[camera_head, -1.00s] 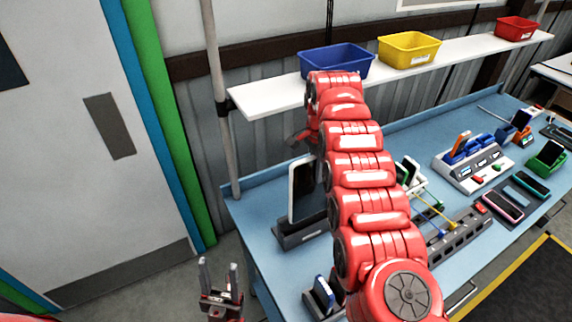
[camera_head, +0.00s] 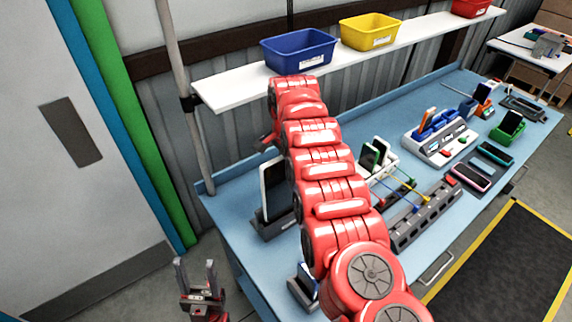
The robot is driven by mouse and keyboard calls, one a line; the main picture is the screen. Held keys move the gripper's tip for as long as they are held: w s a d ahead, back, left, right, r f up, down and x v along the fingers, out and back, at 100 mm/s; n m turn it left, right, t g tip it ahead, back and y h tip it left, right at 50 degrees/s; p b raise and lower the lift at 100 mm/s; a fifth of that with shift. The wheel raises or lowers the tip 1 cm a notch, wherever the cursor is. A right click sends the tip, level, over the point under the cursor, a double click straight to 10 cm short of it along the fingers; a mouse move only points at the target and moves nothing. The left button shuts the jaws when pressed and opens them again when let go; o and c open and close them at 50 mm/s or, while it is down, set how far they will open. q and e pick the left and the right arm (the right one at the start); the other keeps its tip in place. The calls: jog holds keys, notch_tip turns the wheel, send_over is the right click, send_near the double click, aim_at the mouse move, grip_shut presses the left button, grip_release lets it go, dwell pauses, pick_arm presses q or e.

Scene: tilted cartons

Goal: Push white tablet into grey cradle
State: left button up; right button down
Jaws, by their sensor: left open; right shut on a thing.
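The white tablet (camera_head: 267,192) with a dark screen face stands nearly upright, its lower end at the grey cradle (camera_head: 272,227) on the left of the blue bench. I cannot tell whether it is fully seated. My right arm covers the tablet's right side. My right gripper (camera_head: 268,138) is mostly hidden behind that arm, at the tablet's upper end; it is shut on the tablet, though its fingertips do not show. My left gripper (camera_head: 195,267) is open and empty, low in front of the bench's left end, apart from the tablet and cradle.
A shelf (camera_head: 225,95) above the bench holds a blue bin (camera_head: 300,50) and a yellow bin (camera_head: 369,34). A grey cable strip (camera_head: 422,218), a white charging station (camera_head: 440,145) and several phones are to the right. A small blue-and-grey holder (camera_head: 303,285) sits at the front edge.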

aim_at(285, 183)
jog(key=shift+f+b, duration=1.5)
jog(key=shift+f, duration=0.8)
jog(key=shift+s+a, duration=0.1)
jog(key=shift+f+b, duration=0.5)
jog(key=shift+b, duration=0.05)
dwell(0.4)
jog(key=shift+c, duration=1.7)
grip_release()
jog(key=shift+r, duration=0.2)
